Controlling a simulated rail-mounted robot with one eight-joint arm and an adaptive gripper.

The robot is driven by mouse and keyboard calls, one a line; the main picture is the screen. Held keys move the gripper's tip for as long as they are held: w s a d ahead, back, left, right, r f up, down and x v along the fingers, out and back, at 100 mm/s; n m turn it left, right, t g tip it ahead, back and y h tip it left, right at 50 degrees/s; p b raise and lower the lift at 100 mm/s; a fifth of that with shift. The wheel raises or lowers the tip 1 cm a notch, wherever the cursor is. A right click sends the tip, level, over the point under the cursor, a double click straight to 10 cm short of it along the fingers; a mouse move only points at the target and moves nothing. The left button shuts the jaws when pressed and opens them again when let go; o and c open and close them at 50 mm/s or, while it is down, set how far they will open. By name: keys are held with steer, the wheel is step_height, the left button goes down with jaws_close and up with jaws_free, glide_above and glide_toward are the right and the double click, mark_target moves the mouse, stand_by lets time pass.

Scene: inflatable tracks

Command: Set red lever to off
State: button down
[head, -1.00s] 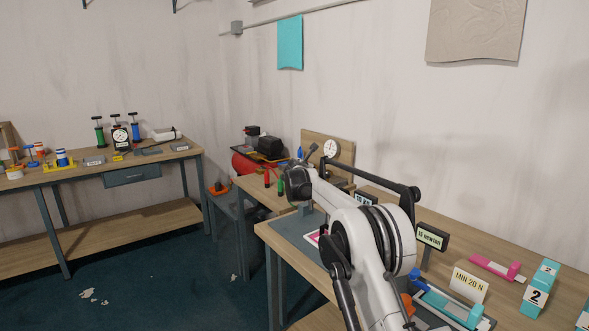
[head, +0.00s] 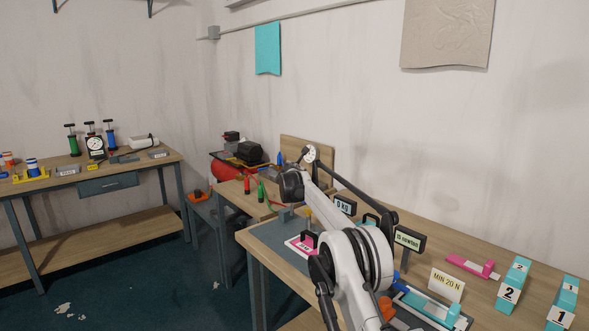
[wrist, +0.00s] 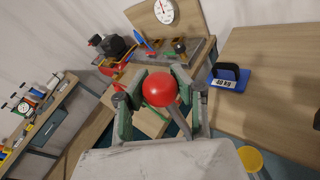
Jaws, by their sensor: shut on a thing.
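The red lever's round red knob (wrist: 158,88) sits between the green fingers of my gripper (wrist: 157,100) in the wrist view. Its grey shaft (wrist: 181,121) runs down and to the right from the knob. My gripper is shut on the knob, with a finger on each side. The lever's base is hidden. In the head view my arm reaches over the bench, and I cannot make out the lever or the fingertips there.
A dial gauge (wrist: 163,11) on a wooden board and a black-and-red compressor (wrist: 112,46) stand beyond. A blue 40 kg weight (wrist: 229,77) sits on the bench at right. Signs, including MIN 20 N (head: 446,285), stand on the bench near my arm.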

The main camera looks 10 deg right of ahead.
steer(key=c, duration=1.9)
jaws_free()
steer(key=shift+d+f, duration=0.3)
steer(key=shift+d, duration=0.3)
steer(key=shift+c, duration=0.2)
steer(key=o, duration=0.6)
steer(key=shift+d, duration=0.3)
steer(key=shift+o, duration=0.3)
steer(key=shift+r, duration=0.1)
steer(key=shift+s+a+r, duration=0.1)
steer(key=shift+s+a, duration=0.1)
steer(key=shift+a, duration=0.2)
steer(key=shift+s+a+r, duration=0.15)
steer(key=shift+s+a, duration=0.05)
steer(key=shift+s, duration=0.3)
steer(key=v, duration=1)
steer(key=shift+s+d, duration=0.25)
steer(key=shift+s, duration=0.1)
steer(key=shift+r, duration=0.1)
